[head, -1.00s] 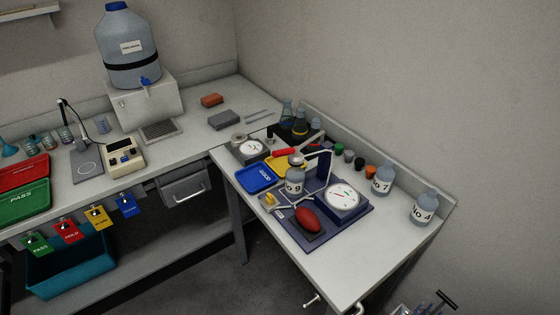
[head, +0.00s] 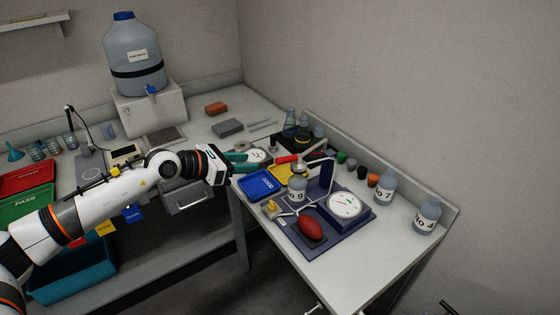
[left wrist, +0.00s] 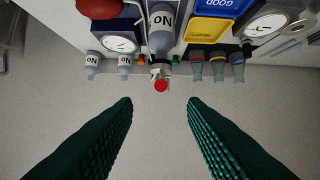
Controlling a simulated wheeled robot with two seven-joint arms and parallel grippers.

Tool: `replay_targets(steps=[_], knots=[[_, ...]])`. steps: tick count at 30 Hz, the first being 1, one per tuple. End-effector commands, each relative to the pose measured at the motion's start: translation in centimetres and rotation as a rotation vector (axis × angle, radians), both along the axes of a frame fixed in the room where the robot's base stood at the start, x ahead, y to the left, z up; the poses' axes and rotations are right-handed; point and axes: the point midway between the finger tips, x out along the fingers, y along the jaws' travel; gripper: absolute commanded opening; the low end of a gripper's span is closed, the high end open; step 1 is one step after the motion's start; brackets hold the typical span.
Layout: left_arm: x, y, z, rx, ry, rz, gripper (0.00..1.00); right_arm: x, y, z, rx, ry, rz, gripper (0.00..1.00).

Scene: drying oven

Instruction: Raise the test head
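A bench tester stands on the right-hand table on a dark blue base plate (head: 320,245). It has a round dial gauge (head: 345,205), a dark blue upright (head: 326,178) and a lever with a red grip (head: 287,159). The bottle marked No 9 (head: 297,189) stands at the tester, under the lever. I cannot make out the test head as a separate part. My left gripper (head: 250,163) is open and empty, to the left of the red grip. In the left wrist view the red grip end (left wrist: 161,86) shows between the open fingers (left wrist: 159,103), apart from them. My right gripper is not in view.
A red oval bulb (head: 311,229) lies on the base plate. Blue (head: 258,183) and yellow (head: 282,173) trays lie near my left gripper. More bottles (head: 427,217) and small capped jars stand along the wall. The table's front right is clear.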

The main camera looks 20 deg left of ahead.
Motion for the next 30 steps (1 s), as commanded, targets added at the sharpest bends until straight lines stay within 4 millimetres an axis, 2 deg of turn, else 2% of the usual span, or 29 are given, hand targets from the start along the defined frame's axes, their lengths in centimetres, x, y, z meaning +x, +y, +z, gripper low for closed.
replay_targets(steps=[5,15,21,30], knots=[[0.8,-0.8,0.0,0.028,-0.015,-0.011,0.39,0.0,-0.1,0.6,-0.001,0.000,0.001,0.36],[5.7,-4.6,-2.4,0.022,-0.013,-0.008,0.39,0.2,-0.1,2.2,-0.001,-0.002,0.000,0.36],[7.8,-6.2,-3.7,0.023,-0.014,-0.008,0.39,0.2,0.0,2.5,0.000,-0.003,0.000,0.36],[8.6,-6.8,-4.2,0.026,-0.014,-0.008,0.39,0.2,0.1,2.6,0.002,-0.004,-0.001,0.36]])
